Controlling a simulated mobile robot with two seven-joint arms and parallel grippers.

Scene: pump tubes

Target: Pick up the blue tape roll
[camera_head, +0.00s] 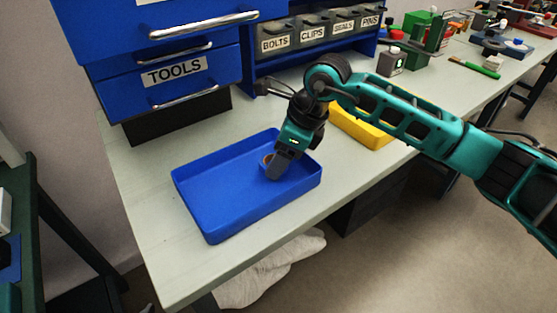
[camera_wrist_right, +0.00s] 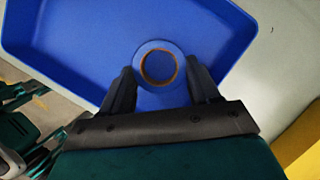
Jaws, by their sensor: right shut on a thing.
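The blue tape roll (camera_wrist_right: 158,88), a ring with a brown core, is between the two fingers of my right gripper (camera_wrist_right: 160,72) in the right wrist view. The fingers are shut on its sides. In the head view my right gripper (camera_head: 275,170) points down into the blue tray (camera_head: 205,214), at its right part. There only a small part of the tape roll (camera_head: 266,159) shows beside the fingers; the rest is hidden. I cannot tell whether the roll touches the tray floor. My left gripper is not in view.
A yellow tray (camera_head: 360,130) stands behind the right arm. Blue drawers (camera_head: 190,75) and a rack of labelled bins (camera_head: 310,38) stand at the back. Bottles and tools lie at the far right. The bench front is clear.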

